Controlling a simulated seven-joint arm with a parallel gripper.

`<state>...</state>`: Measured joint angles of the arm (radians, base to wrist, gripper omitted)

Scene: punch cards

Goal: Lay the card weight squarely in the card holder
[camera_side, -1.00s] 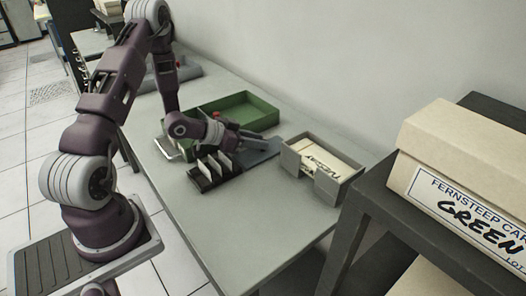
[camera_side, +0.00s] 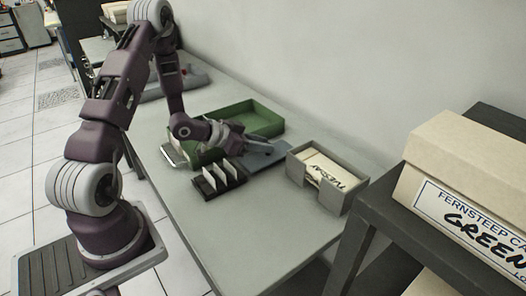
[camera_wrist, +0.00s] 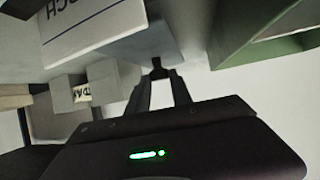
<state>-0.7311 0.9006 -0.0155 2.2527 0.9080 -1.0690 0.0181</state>
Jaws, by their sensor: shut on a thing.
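The card holder (camera_side: 335,200) is a grey open box with notched walls at the right of the table. A cream card with black lettering (camera_side: 327,170) lies inside; the holder (camera_wrist: 61,96) shows partly at the left of the wrist view. A flat blue-grey plate (camera_side: 268,156), which looks like the card weight, lies between the holder and the green tray. In the wrist view my gripper (camera_wrist: 160,76) is shut on a small dark knob (camera_wrist: 157,62) at this plate. Whether the plate touches the table is unclear.
A green divided tray (camera_side: 262,116) stands behind my gripper. A black rack with upright white cards (camera_side: 222,176) stands in front of it. A dark shelf with a cream labelled box (camera_side: 470,190) is at the right. The front of the table is clear.

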